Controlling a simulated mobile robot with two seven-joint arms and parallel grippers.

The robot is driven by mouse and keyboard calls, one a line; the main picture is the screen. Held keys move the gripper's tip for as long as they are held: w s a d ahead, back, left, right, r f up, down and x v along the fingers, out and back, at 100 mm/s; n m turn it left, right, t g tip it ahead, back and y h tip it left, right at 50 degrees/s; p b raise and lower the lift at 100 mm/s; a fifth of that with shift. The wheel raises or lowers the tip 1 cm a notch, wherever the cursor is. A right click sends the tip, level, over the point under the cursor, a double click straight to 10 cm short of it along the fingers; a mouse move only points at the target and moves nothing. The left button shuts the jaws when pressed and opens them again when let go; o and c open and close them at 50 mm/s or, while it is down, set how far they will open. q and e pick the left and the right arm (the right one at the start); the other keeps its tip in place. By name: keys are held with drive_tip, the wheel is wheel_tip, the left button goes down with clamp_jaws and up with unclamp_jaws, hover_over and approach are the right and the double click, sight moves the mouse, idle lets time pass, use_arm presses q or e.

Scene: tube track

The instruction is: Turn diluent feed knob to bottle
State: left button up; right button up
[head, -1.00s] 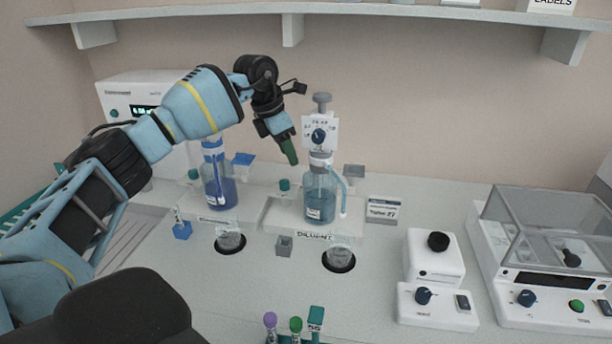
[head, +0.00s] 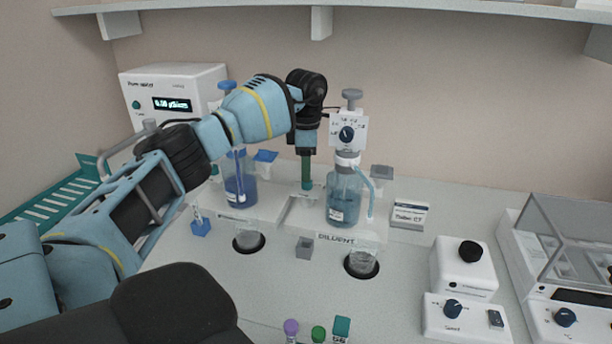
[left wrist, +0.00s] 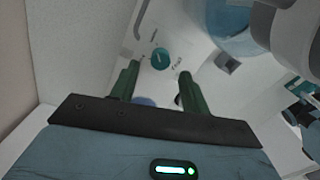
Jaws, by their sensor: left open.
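The diluent feed knob (left wrist: 160,57) is a round teal knob on a white panel in the left wrist view, with small lettering near it. In the head view the knob (head: 307,186) shows just under my fingertips, left of the diluent bottle. My left gripper (head: 307,181) points straight down there with its green fingers. In the left wrist view the gripper (left wrist: 157,82) is open, its fingers apart and empty, with the knob between and beyond the tips. I cannot tell whether they touch it. The diluent bottle (head: 343,198) holds blue liquid under a dosing head (head: 348,132). My right gripper is out of view.
A second bottle (head: 240,188) with darker blue liquid stands to the left, partly behind my arm. A grey block (head: 305,248) and a beaker (head: 362,262) are in front. A white box with a display (head: 172,103) is behind. A shelf (head: 420,9) runs above.

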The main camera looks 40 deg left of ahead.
sight(307, 184)
use_arm(q)
drive_tip(key=shift+f, duration=1.65)
drive_tip(key=c, duration=1)
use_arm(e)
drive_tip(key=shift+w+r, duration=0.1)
